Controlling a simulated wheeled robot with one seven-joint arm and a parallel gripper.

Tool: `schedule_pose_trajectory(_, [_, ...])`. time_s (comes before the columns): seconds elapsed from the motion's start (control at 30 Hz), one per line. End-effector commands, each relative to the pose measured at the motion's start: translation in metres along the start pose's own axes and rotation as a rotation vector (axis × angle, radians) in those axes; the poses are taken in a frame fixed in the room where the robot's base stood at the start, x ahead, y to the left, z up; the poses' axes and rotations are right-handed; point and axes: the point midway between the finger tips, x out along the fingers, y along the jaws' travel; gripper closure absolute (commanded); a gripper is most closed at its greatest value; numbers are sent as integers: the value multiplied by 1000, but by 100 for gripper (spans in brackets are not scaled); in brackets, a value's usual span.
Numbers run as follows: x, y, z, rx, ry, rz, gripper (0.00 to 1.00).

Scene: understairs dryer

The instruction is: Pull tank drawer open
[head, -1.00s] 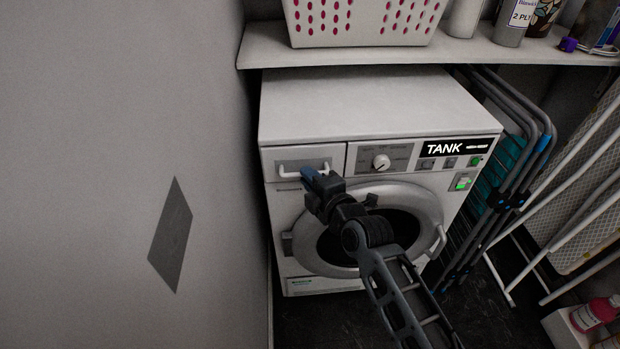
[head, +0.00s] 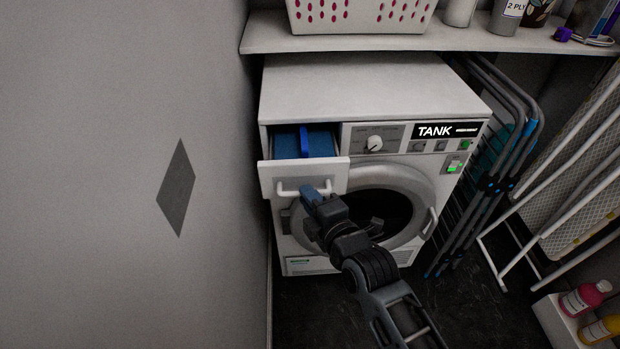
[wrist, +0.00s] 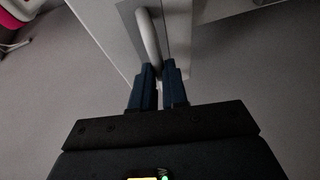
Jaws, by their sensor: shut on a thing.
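The tank drawer (head: 266,179) sticks out from the upper left of the white dryer (head: 360,88). Its white front stands well clear of the dryer face, and a blue tank (head: 286,146) shows inside. The white bar handle (head: 285,189) is on the drawer front. My gripper (head: 308,190) is at the right end of this handle. In the wrist view, the blue fingertips of my gripper (wrist: 159,82) are closed around the lower end of the handle (wrist: 148,38). The exact contact is partly hidden by the fingers.
A wall (head: 120,150) runs close along the left of the dryer. A shelf (head: 400,42) with a white basket (head: 360,14) hangs above. Folded racks (head: 500,150) stand at the right. A box with bottles (head: 580,300) sits at the lower right. Dark floor lies in front.

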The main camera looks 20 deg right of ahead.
Motion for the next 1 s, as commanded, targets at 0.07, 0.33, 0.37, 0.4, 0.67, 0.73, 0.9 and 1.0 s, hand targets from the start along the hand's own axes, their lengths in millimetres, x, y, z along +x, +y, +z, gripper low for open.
schedule_pose_trajectory(0.07, [-16,-4,-8,0,3,-4,100])
schedule_pose_trajectory(0.33, [-46,-10,-19,-1,1,-3,100])
schedule_pose_trajectory(0.37, [-48,-11,-20,0,1,-3,100])
schedule_pose_trajectory(0.4, [-50,-11,-21,0,1,-2,100])
schedule_pose_trajectory(0.67, [-54,-12,-22,0,0,-1,100])
schedule_pose_trajectory(0.73, [-54,-12,-22,0,0,-1,100])
schedule_pose_trajectory(0.9, [-53,-12,-22,0,1,-1,83])
schedule_pose_trajectory(1.0, [-53,-12,-22,0,1,-1,73])
